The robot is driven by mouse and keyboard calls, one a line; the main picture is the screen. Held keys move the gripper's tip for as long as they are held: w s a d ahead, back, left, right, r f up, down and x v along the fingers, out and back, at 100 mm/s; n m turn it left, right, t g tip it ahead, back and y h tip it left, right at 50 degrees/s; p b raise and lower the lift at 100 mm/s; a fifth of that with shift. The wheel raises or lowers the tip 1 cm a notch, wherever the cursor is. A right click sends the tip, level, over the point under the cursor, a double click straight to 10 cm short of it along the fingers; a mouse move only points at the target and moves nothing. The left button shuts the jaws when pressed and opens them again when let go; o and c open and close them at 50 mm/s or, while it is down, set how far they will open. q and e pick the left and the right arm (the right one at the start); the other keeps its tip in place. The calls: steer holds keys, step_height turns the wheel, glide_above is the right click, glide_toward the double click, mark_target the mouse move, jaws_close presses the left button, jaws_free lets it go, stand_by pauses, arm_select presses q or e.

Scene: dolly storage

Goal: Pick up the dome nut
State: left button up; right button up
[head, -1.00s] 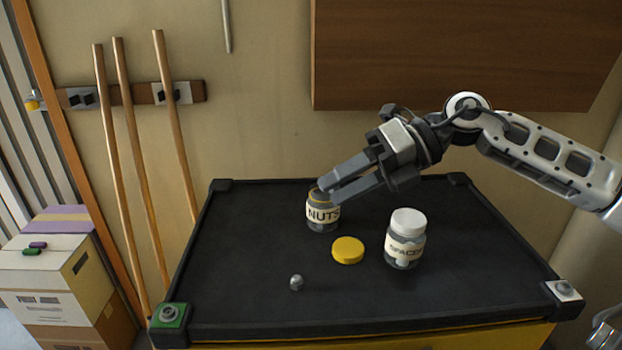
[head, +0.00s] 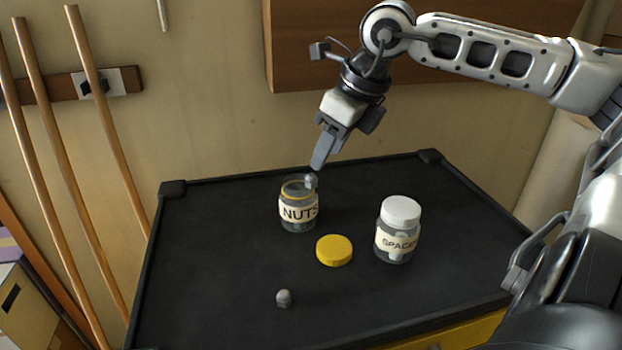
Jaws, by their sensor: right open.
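The dome nut (head: 284,298) is a small grey metal piece lying on the black tray top near its front left. My right gripper (head: 313,173) points down just above the rim of the open NUTS jar (head: 298,213), well behind the dome nut. Its fingers are seen nearly edge-on, and it is open. A small grey piece shows at the fingertips by the jar's rim; I cannot tell whether it touches them. My left gripper is not in view.
A yellow lid (head: 334,250) lies flat in front of the NUTS jar. A white-capped SPACERS jar (head: 397,230) stands to its right. The black dolly top (head: 210,250) has a raised edge and is clear at left. Wooden poles (head: 110,145) lean on the wall.

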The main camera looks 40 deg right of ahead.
mark_target(314, 176)
steer(key=shift+p+x, duration=0.35)
steer(key=shift+x, duration=2.45)
steer(key=shift+w+a, duration=0.15)
jaws_close()
